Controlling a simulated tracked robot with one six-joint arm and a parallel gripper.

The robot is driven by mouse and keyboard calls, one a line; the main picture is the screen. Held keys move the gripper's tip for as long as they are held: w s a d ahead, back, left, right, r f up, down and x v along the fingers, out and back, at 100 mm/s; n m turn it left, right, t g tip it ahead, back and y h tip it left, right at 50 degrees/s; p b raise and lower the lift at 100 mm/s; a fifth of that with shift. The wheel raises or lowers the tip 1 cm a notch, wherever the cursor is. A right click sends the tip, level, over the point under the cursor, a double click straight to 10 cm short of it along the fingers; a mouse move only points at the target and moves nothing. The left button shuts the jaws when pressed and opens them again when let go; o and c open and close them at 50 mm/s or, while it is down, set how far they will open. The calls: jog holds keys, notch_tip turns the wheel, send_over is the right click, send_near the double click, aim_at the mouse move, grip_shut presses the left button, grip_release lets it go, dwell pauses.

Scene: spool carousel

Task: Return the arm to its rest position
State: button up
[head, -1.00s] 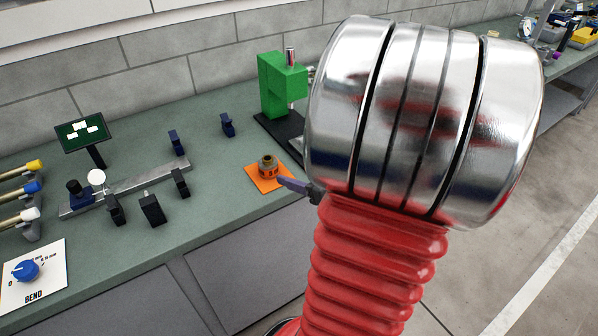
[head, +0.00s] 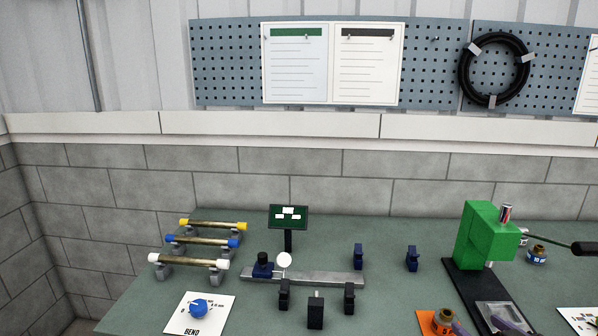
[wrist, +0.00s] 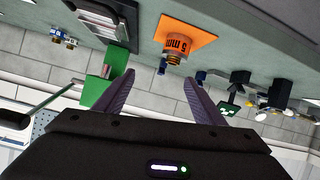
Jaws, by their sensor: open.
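My gripper (wrist: 158,88) is open in the wrist view, its two purple-grey fingers spread apart with nothing between them. The wrist view shows the bench upside down. A brass-coloured part with an orange "5 mm" label (wrist: 176,48) stands on an orange mat (wrist: 202,27) beyond the fingers, apart from them. In the head view the orange mat (head: 424,319) is at the bottom edge, partly cut off. My arm is mostly out of the head view; a purple-grey finger (head: 508,326) shows at the bottom edge.
A green press (head: 488,232) stands at the right of the bench, with a small jar (head: 537,254) and a black lever (head: 583,248) beside it. A rail (head: 320,277), dark blocks, a small screen (head: 288,217) and capped rods (head: 205,242) stand further left. The back wall is close behind.

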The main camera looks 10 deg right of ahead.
jog(key=w+a+r+m+g+h, duration=0.1)
jog(key=w+a+r+g+h, duration=0.25)
jog(key=a+r, duration=0.5)
jog(key=s+a+f+n+g+y, duration=0.1)
jog(key=s+a+y, duration=0.2)
jog(key=a, duration=0.9)
jog(key=s+a+f+n+g+y, duration=0.1)
jog(key=s+a+g+y, duration=0.1)
jog(key=s+a, duration=0.6)
jog(key=a+y, duration=0.1)
jog(key=a, duration=0.3)
jog(key=shift+y, duration=0.35)
jog(key=shift+g, duration=0.25)
